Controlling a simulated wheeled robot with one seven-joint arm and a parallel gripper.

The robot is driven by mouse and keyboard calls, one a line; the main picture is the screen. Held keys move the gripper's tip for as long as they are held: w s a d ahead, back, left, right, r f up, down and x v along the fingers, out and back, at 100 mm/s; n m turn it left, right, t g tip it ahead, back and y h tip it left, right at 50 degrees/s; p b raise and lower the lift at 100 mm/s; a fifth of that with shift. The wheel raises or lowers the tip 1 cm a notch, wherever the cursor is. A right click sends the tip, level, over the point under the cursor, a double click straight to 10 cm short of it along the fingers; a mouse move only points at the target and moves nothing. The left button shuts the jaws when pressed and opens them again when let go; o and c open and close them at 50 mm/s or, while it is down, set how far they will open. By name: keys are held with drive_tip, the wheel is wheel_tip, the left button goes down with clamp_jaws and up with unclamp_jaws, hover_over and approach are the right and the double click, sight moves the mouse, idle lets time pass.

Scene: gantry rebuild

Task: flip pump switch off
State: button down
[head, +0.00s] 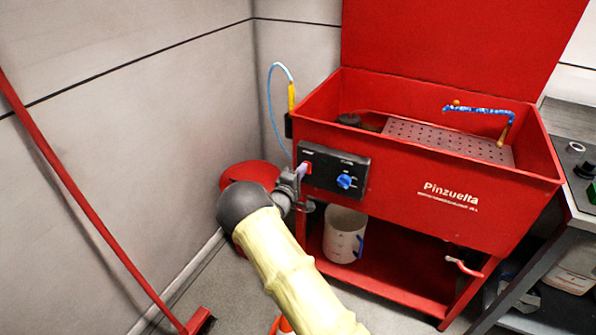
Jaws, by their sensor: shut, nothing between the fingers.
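The red parts washer (400,200) stands at the back with its lid up. A black control panel (330,186) is on the left of its front face. The panel carries a blue knob (345,181) on its right side and a small red switch (308,168) on its left side. My gripper (301,172) is shut and empty, with its tips at the panel's left edge, right by the switch. I cannot tell whether the tips touch the switch, or which position the switch is in.
A white bucket (342,232) stands on the washer's lower shelf. A round red container (250,176) is behind my arm at the wall. A red pole (85,205) leans at the left. A dark workbench (575,165) stands at the right.

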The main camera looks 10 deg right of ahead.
drive_tip(key=a+r+p+v, duration=0.1)
drive_tip(key=r+p+v, duration=0.1)
drive_tip(key=v, duration=1.1)
drive_tip(key=s+d+r+m+g+y, duration=0.2)
drive_tip(key=s+d+m+g+y, duration=0.15)
drive_tip(key=s, duration=0.65)
drive_tip(key=s+d+r+m+g+y, duration=0.3)
drive_tip(key=s+m+g+y, duration=0.15)
drive_tip(key=s, duration=0.55)
drive_tip(key=s+d+r+m+g+y, duration=0.2)
drive_tip(key=s+d+m+g+y, duration=0.15)
drive_tip(key=s, duration=0.65)
wheel_tip(320, 180, up, 20)
drive_tip(key=g+h+p, duration=0.1)
drive_tip(key=p, duration=1.8)
drive_tip(key=shift+s+d+p, duration=0.3)
drive_tip(key=shift+s+p, duration=0.05)
drive_tip(key=shift+s, duration=0.1)
drive_tip(key=shift+f+n, duration=0.1)
drive_tip(key=shift+n, duration=0.15)
